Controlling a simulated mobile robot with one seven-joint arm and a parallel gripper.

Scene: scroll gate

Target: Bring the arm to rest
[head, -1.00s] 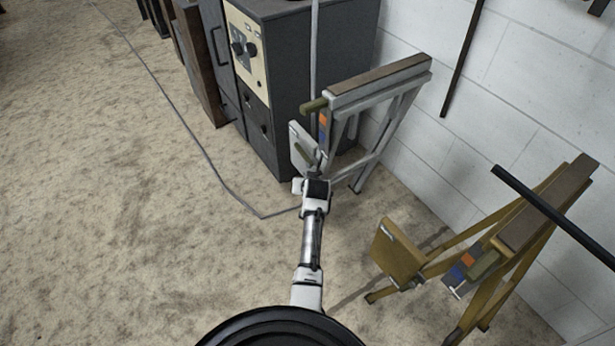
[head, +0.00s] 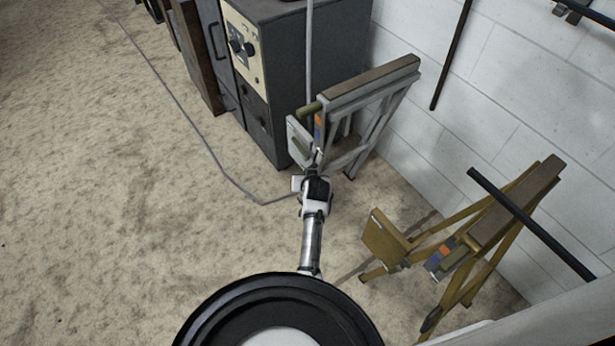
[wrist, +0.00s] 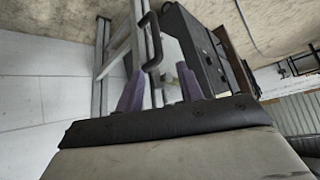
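My arm reaches away from my base in the head view, with my gripper (head: 312,174) low beside the grey stand (head: 362,88). In the wrist view, the two purple fingers of my gripper (wrist: 160,72) stand wide apart. A dark bent handle (wrist: 151,40) shows in the space between and beyond them. The fingers do not appear closed on it; whether either finger touches it I cannot tell. In the head view my wrist partly hides the lower part of the grey stand.
A dark cabinet (head: 275,110) with knobs stands behind the grey stand. A yellow stand (head: 385,238) is to the right, crossed in view by a black bar (head: 530,222). A white block wall (head: 500,70) closes the right side. Open floor (head: 110,210) lies left.

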